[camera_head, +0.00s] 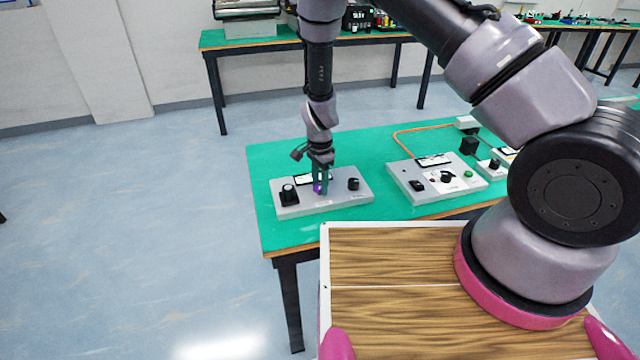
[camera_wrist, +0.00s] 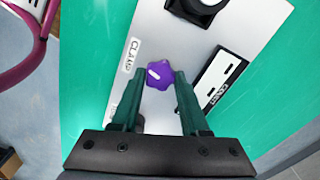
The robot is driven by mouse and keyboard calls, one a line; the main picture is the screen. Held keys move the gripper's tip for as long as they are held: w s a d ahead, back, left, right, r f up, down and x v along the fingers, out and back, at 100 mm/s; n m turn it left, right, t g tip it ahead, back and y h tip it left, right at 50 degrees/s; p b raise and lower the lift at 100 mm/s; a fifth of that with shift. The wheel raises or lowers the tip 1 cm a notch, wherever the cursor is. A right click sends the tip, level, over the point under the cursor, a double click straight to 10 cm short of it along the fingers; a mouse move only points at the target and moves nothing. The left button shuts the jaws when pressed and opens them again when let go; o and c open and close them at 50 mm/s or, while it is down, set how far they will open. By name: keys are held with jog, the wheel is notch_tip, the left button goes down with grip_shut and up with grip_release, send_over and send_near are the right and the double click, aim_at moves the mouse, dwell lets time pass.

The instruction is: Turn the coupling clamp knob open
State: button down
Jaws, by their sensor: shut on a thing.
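The clamp knob (camera_wrist: 158,75) is purple with a lobed rim and a white mark on top. It stands on a light grey panel (camera_wrist: 235,30) beside a "CLAMP" label (camera_wrist: 129,55). My gripper (camera_wrist: 160,78) has its two dark green fingers on either side of the knob and is shut on it. In the head view my gripper (camera_head: 320,184) points down onto the grey panel (camera_head: 335,199) on the green table. The knob (camera_head: 317,188) is mostly hidden there by the fingers.
A black knob (camera_head: 289,194) stands left of my gripper and a smaller black knob (camera_head: 353,184) stands right. A second control box (camera_head: 412,192) with an orange cable sits to the right. The green table (camera_head: 262,165) is bare at the back left.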

aim_at(320, 186)
jog(key=n, duration=1.2)
jog(key=shift+w+a, duration=0.1)
jog(key=shift+n, duration=0.3)
dwell(0.3)
jog(key=shift+c, duration=2)
grip_release()
notch_tip(320, 186, up, 11)
